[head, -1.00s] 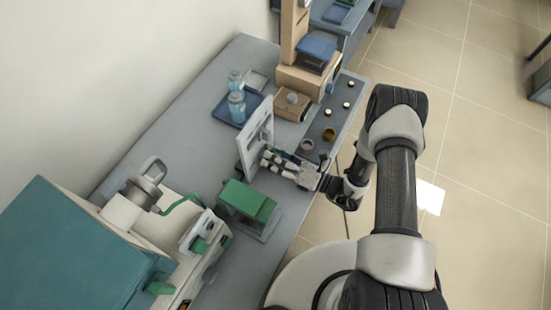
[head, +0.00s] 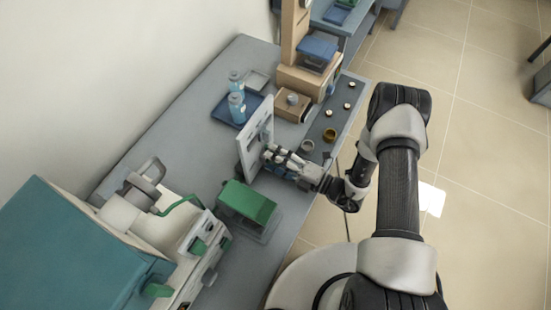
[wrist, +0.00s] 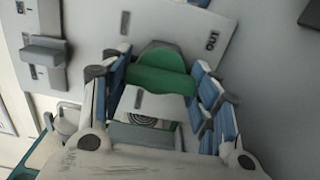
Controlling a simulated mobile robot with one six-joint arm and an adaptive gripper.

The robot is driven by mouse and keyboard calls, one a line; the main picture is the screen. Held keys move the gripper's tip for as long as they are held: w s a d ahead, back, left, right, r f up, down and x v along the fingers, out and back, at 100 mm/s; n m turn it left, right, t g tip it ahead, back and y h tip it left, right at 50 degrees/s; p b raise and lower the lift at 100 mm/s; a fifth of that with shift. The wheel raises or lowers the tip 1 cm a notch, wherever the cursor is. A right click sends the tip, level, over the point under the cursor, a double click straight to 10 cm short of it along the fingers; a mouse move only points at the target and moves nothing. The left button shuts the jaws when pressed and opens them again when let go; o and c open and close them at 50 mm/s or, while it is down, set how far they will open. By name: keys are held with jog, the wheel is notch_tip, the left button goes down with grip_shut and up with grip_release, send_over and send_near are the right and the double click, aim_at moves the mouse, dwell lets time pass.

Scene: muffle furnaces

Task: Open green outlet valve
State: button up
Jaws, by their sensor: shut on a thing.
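My gripper (wrist: 159,84) is shut on the green handle, with a blue-padded finger on each side. In the head view my gripper (head: 270,154) reaches the face of an upright white panel (head: 246,150). The green handle is hidden there by the fingers.
A green-topped block (head: 246,202) stands just below my gripper in the head view. A teal furnace (head: 75,255) is at lower left. A blue tray (head: 222,112) with bottles lies behind the panel. In the wrist view a grey handle (wrist: 45,50) is at upper left.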

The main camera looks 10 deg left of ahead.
dwell(0.4)
jog(key=o, duration=1.1)
jog(key=shift+d, duration=0.1)
jog(key=v, duration=1.2)
